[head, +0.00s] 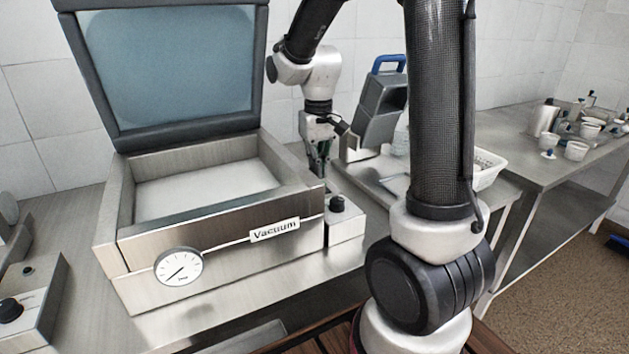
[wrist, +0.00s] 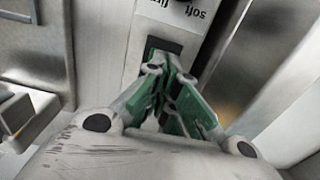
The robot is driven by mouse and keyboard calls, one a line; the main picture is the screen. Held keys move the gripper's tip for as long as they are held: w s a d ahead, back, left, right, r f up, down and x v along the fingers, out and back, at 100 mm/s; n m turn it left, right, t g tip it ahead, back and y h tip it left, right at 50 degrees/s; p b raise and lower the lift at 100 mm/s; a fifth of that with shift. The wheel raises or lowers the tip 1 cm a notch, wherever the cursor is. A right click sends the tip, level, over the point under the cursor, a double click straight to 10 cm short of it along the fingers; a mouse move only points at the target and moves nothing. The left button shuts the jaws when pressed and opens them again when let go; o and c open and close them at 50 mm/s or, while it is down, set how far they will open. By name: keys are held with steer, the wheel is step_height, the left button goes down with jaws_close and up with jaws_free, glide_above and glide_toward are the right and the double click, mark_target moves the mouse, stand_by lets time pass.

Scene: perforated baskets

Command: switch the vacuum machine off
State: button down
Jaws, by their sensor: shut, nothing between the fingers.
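The vacuum machine (head: 210,235) stands on the steel bench in the head view, with its lid (head: 180,70) raised. Its front carries a round gauge (head: 179,267) and a "Vacuum" label. A small control box (head: 345,230) with a black knob (head: 337,203) adjoins its right side. My gripper (head: 321,172) points down behind the knob, near the machine's right wall. In the wrist view, my gripper (wrist: 168,62) is shut and empty. Its green-padded fingertips overlap a dark rectangular part (wrist: 153,45), probably a switch, below upside-down "soft" lettering. Contact and switch position cannot be told.
A grey device with a blue handle (head: 388,64) stands behind my gripper. A white basket (head: 486,170) is on the bench to the right. Cups and a metal jug (head: 543,117) stand on the far right table. Another knobbed unit (head: 25,310) is at the left edge.

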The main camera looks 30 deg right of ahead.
steer(key=shift+f, duration=1.3)
stand_by(0.4)
steer(key=shift+r, duration=3.5)
steer(key=shift+s, duration=0.1)
steer(key=s+r+t, duration=0.2)
steer(key=s+r, duration=0.1)
steer(key=s, duration=0.6)
steer(key=s+d+r+t, duration=0.1)
steer(key=s+r+t, duration=0.1)
steer(key=s, duration=0.8)
steer(key=shift+s+d+r, duration=0.25)
steer(key=shift+d+r, duration=0.05)
steer(key=shift+r, duration=0.5)
steer(key=shift+a, duration=0.1)
